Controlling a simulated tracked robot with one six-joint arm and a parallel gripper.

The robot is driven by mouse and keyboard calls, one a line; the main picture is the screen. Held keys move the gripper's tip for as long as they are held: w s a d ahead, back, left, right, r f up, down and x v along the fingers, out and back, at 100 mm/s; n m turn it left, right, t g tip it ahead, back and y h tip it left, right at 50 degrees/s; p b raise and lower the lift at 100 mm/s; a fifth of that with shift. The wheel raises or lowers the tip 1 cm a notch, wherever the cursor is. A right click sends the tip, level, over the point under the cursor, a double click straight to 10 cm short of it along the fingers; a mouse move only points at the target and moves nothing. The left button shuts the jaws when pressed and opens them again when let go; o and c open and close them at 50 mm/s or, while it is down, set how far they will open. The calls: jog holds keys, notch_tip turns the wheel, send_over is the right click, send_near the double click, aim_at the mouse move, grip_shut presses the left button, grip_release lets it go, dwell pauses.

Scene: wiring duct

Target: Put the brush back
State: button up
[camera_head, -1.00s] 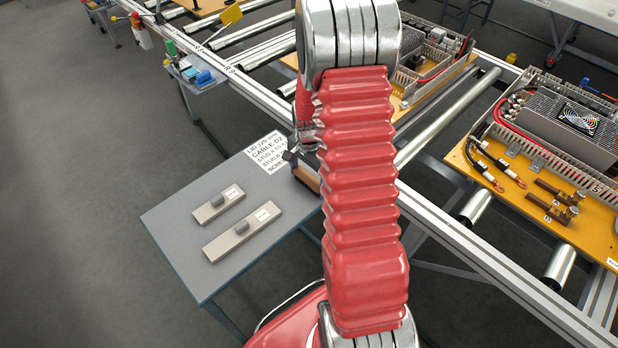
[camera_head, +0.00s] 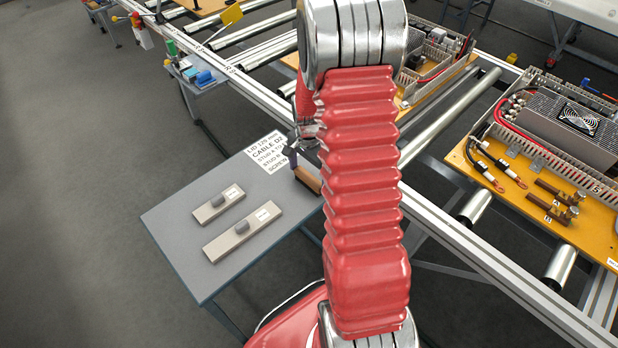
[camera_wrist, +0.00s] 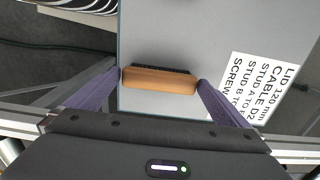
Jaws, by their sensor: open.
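The brush has a wooden back and dark bristles. In the wrist view the brush (camera_wrist: 160,80) lies on the grey side table (camera_wrist: 190,35), between the two purple fingers of my gripper (camera_wrist: 160,84). The fingers stand apart at its two ends, and I cannot tell whether they touch it. In the head view the brush (camera_head: 307,180) shows at the table's right edge, partly hidden by my red arm. My gripper (camera_head: 294,160) is mostly hidden there too.
A printed label sheet (camera_head: 268,153) lies near the brush. A roller conveyor frame (camera_head: 445,225) runs behind, carrying an orange board (camera_head: 530,190) with parts.

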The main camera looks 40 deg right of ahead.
aim_at(309, 177)
notch_tip(309, 177, up, 10)
jog(key=shift+r, duration=0.2)
dwell(0.7)
jog(key=s+a+r+n+t, duration=0.1)
jog(key=s+a+r+n, duration=0.25)
jog(key=a+r, duration=0.3)
jog(key=s+a+r+n+t, duration=0.2)
jog(key=a+r+n, duration=0.2)
jog(key=a+r, duration=0.3)
jog(key=s+a+r+n+t, duration=0.1)
jog(key=s+a+r+n, duration=0.2)
jog(key=s+a+n, duration=0.1)
jog(key=s+a+r+n+t, duration=0.1)
jog(key=s+a+r+n, duration=0.2)
jog(key=s+a+n, duration=0.2)
jog(key=s, duration=0.2)
jog(key=shift+s+r+t, duration=0.3)
